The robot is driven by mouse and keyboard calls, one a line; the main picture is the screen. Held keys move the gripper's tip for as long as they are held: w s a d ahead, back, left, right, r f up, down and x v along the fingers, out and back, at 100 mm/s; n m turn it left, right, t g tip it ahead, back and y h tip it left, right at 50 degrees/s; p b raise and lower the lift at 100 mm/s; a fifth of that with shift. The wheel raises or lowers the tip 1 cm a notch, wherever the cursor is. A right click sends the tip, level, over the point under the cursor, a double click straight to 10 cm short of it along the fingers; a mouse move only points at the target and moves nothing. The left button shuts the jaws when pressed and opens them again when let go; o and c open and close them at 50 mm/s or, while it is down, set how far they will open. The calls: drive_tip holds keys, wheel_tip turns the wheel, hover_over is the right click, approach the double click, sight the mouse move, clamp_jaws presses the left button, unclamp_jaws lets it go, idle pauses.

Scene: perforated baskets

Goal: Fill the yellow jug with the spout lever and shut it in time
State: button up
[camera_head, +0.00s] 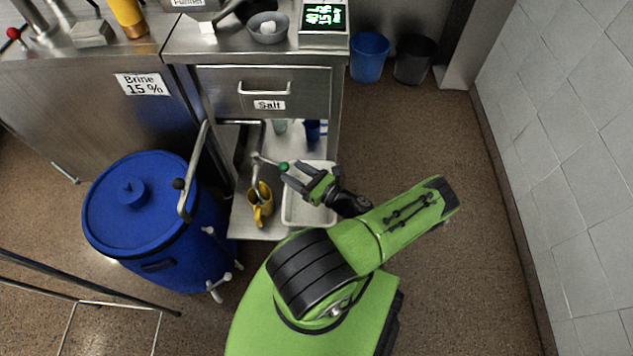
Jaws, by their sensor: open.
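The yellow jug (262,208) stands upright on the low steel shelf, under a metal spout (256,178). The spout's lever ends in a green knob (284,167). My gripper (290,174) is open, with its fingertips close to the green knob at the lever's end. I cannot tell whether the fingers touch the knob. The inside of the jug, its fill level and any liquid stream are too small to make out.
A white tray (302,211) lies right of the jug, partly under my gripper. A large blue barrel (140,225) stands at left. The salt drawer (262,92) is above the shelf. Blue (369,58) and dark (413,60) buckets stand behind. The floor at right is clear.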

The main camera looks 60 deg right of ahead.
drive_tip(key=s+a, duration=0.2)
drive_tip(key=s, duration=0.9)
